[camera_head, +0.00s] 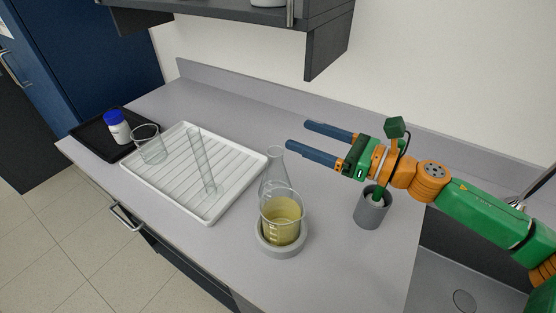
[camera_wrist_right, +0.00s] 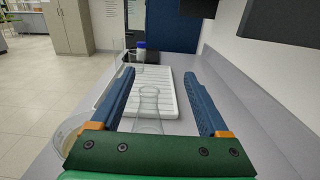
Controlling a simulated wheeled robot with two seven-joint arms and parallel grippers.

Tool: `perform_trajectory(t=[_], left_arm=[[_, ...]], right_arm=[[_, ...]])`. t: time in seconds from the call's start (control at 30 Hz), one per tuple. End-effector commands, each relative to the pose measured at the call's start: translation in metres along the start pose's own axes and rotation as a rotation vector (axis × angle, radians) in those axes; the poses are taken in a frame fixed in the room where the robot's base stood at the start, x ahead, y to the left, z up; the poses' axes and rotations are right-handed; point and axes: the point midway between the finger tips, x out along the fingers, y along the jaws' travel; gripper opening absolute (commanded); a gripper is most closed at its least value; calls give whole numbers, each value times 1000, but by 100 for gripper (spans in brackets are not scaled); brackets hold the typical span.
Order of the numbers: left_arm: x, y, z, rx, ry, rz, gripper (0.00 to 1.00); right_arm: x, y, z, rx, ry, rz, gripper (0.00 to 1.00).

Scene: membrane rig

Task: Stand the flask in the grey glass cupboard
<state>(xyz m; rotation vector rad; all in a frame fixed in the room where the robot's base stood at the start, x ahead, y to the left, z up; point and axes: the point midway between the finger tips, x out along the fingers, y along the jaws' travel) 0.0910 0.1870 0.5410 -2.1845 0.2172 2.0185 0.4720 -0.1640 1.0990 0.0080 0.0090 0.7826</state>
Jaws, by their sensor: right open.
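The clear conical flask (camera_head: 276,168) stands upright on the grey bench, just behind the beaker of yellow liquid, which hides its lower front. It also shows in the right wrist view (camera_wrist_right: 148,108), between the two fingers as seen from there. My right gripper (camera_head: 297,134) is open and empty, with its fingers pointing left, above and behind the flask in the head view. Its blue fingers also show wide apart in the wrist view (camera_wrist_right: 158,74).
A beaker of yellow liquid (camera_head: 281,222) sits on a round grey base (camera_head: 283,249). A white ribbed tray (camera_head: 215,212) holds an empty beaker and a glass cylinder. A black tray (camera_head: 88,133) holds a blue-capped bottle. A grey cup (camera_head: 371,211) stands below my right wrist.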

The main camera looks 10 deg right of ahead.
Motion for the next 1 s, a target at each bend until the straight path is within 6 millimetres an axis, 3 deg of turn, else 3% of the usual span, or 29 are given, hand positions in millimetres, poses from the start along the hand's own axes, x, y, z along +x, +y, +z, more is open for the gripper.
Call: perform_trajectory(t=[0.13, 0.3, 0.47, 0.73, 1.0], left_arm=[[10, 0, 2, -1, -2, 0, 97], [9, 0, 2, -1, -1, 0, 97], [-4, 0, 0, 0, -1, 0, 97], [-25, 0, -2, 0, 0, 0, 97], [-24, 0, -2, 0, 0, 1, 97]], right_arm=[[0, 1, -37, 10, 3, 1, 78], [0, 0, -79, 8, 1, -1, 78], [19, 0, -75, 2, -4, -1, 78], [70, 0, -74, 3, -3, 0, 78], [75, 0, -79, 1, 0, 0, 78]])
